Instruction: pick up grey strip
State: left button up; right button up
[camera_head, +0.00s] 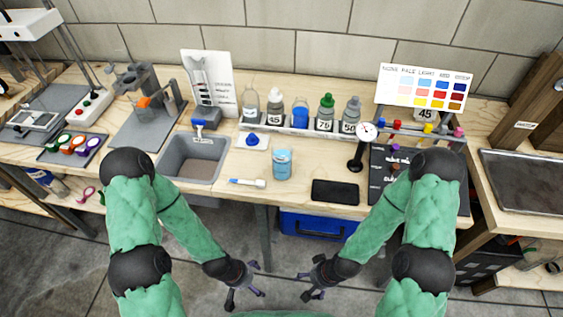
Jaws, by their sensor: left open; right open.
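I cannot make out a separate grey strip with certainty. A small thin white piece with a blue end (247,182) lies flat on the bench, left of a light blue cylindrical container (282,164). A long grey rail (300,133) runs under the row of bottles at the back. My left gripper (248,288) is open and empty, low in front of the bench and above the floor. My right gripper (312,282) is open and empty, to the right of it at a similar height. Neither touches anything.
A grey sink (193,157) is set in the bench at left. A black flat slab (335,191), a dial gauge (366,132) and a dark board (388,165) are at right. A colour chart (424,88) stands behind. A blue box (318,226) sits below the bench.

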aim_at(443, 129)
jog(key=z, duration=1.3)
jog(key=i+l, duration=0.1)
jog(key=l, duration=0.35)
jog(key=i+l, duration=0.1)
jog(key=l, duration=0.35)
jog(key=i+l+u, duration=0.1)
jog(key=l+u, duration=0.6)
jog(key=l, duration=0.15)
jog(key=l+u, duration=0.4)
